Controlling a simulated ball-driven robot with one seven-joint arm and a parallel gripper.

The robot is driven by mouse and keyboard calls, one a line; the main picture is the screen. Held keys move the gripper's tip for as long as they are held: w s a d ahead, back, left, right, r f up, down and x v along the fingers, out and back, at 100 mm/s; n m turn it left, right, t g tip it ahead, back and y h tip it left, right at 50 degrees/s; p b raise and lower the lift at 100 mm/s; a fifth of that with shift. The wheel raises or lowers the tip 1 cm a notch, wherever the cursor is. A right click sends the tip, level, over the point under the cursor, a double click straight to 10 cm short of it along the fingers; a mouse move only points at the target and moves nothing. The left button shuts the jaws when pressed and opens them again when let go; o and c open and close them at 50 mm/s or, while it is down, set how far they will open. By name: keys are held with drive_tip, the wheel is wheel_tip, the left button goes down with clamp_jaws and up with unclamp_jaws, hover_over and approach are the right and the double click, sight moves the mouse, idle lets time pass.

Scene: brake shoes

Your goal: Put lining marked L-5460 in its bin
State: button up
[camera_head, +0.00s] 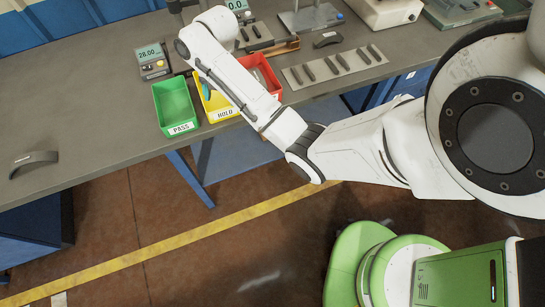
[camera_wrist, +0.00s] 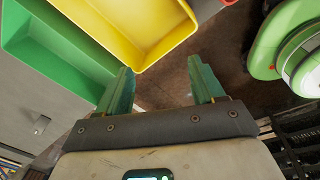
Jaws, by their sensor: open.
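A dark curved lining (camera_head: 35,160) with a small pale label lies at the left of the bench; its marking is too small to read. Another dark curved lining (camera_head: 327,39) lies at the back right. The green PASS bin (camera_head: 176,104), yellow HOLD bin (camera_head: 216,100) and red bin (camera_head: 262,72) stand side by side at the front edge. My forearm partly hides the yellow and red bins. The green bin (camera_wrist: 60,42) and yellow bin (camera_wrist: 133,28) also show in the wrist view, with no lining visible in them. My gripper (camera_wrist: 162,85) is open and empty near the yellow bin.
A scale (camera_head: 152,60) reading 28.00 stands behind the green bin. A pale strip (camera_head: 335,66) with several dark pieces lies right of the bins. Instruments stand along the back. The bench left of the green bin is mostly clear.

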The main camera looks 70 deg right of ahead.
drive_tip(key=s+a+f+m, duration=0.3)
drive_tip(key=s+a+m, duration=0.35)
drive_tip(key=a, duration=0.25)
drive_tip(key=s+a+f+m, duration=0.4)
drive_tip(key=s+a+m, duration=0.25)
drive_tip(key=a, duration=0.35)
drive_tip(key=s+r+m+h, duration=0.1)
drive_tip(key=s+m, duration=0.6)
drive_tip(key=s, duration=0.1)
drive_tip(key=shift+s+r, duration=0.3)
drive_tip(key=shift+s, duration=0.05)
